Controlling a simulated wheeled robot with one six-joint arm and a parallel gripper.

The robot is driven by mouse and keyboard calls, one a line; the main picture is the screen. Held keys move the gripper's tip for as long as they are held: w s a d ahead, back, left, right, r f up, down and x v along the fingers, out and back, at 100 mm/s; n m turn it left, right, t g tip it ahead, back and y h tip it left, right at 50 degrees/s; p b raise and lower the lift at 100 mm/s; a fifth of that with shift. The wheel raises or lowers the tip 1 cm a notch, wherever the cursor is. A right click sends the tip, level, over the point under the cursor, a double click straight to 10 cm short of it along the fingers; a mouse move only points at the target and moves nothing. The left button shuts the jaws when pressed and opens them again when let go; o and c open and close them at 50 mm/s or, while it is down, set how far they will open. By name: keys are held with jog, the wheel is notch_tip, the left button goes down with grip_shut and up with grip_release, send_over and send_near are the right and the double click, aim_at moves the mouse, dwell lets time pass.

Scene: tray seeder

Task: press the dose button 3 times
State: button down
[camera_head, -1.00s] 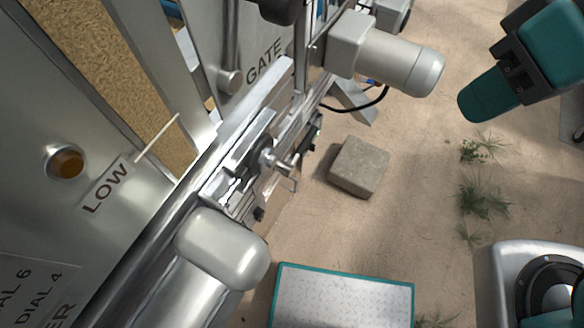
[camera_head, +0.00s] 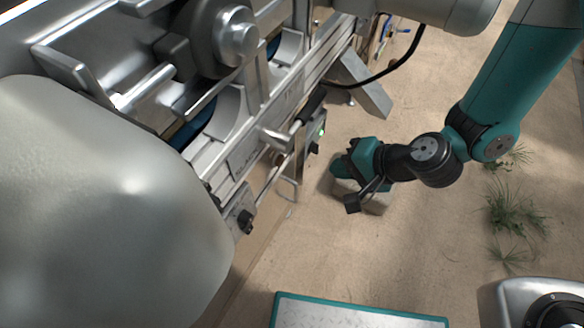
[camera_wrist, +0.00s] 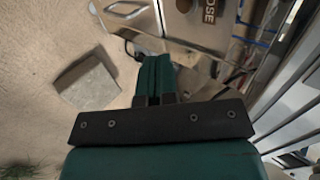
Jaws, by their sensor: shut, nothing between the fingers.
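The machine's side carries a small control box (camera_head: 313,140) with a green spot and a dark knob on it. In the wrist view a panel (camera_wrist: 190,28) lettered DOSE lies beyond the fingertips, cut off by the top edge. A dark round part (camera_wrist: 183,5) sits left of the lettering; I cannot tell whether it is the dose button. My gripper (camera_head: 337,170) is right of and below the control box, apart from it. Its teal fingers (camera_wrist: 157,60) are shut and empty, pointing toward the panel.
A rail with a handle (camera_head: 280,138) and a black knob (camera_head: 245,222) stand out from the machine. A teal-edged platform (camera_head: 350,312) is at the bottom. Floor right of the machine is mostly clear.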

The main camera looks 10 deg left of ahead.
aim_at(281, 160)
jog(key=a+r+b+x, duration=0.1)
jog(key=a+r+x, duration=0.1)
jog(key=x, duration=1)
jog(key=shift+w+a+f+b, duration=0.2)
jog(key=shift+w+a+b, duration=0.1)
jog(key=shift+w, duration=0.15)
jog(key=shift+w+a+r+p, duration=0.1)
jog(key=shift+w+a+p, duration=0.25)
jog(key=shift+a, duration=0.45)
jog(key=shift+s+a, duration=0.1)
